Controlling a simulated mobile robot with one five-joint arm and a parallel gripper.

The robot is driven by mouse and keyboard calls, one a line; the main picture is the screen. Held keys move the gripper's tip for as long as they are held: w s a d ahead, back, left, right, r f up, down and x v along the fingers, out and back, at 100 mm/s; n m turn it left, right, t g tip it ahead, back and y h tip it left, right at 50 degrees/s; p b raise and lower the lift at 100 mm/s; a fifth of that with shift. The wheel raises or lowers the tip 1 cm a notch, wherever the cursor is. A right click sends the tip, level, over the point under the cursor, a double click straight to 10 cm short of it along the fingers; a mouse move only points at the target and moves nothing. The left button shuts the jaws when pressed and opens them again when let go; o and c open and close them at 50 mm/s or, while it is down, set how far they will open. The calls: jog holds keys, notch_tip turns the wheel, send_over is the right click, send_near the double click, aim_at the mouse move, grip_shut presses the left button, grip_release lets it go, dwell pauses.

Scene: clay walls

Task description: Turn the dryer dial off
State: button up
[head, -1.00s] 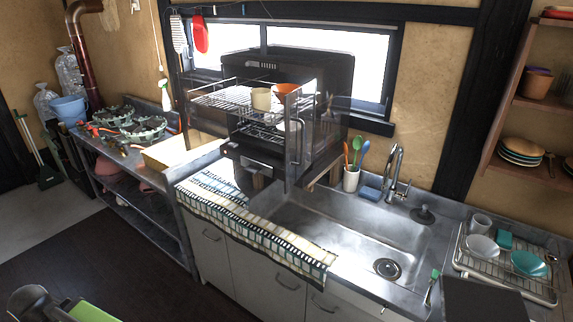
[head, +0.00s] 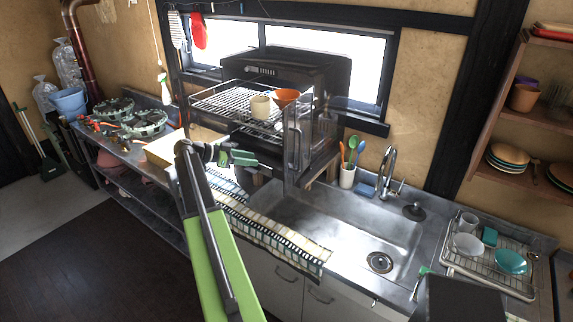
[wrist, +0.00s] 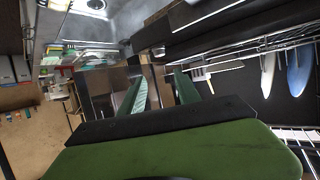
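The dryer (head: 300,70) is a black cabinet on the counter by the window. Its rack (head: 215,103) is drawn out with a cream cup (head: 260,106) and an orange bowl (head: 286,97) on it. I cannot make out the dial; my arm and gripper cover part of the dryer's lower front in the head view. My gripper (head: 256,163) is in front of that lower front, below the rack. In the wrist view its two green fingers (wrist: 158,88) stand apart with nothing between them. I cannot tell whether it touches the dryer.
The sink (head: 340,235) lies to the right, with a utensil cup (head: 347,176) behind it. A patterned cloth (head: 265,230) hangs over the counter edge. A dish rack (head: 490,265) stands far right. The wrist view shows a white plate (wrist: 268,72) and a blue plate (wrist: 298,72).

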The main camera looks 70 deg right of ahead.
jog(key=b+x, duration=0.2)
jog(key=x, duration=0.3)
jog(key=b+x, duration=0.2)
jog(key=x, duration=0.3)
jog(key=b+x, duration=0.2)
jog(key=x, duration=0.4)
jog(key=shift+f, duration=0.35)
jog(key=shift+s+d, duration=0.25)
jog(key=shift+s, duration=0.05)
jog(key=shift+a+f, duration=0.1)
grip_shut()
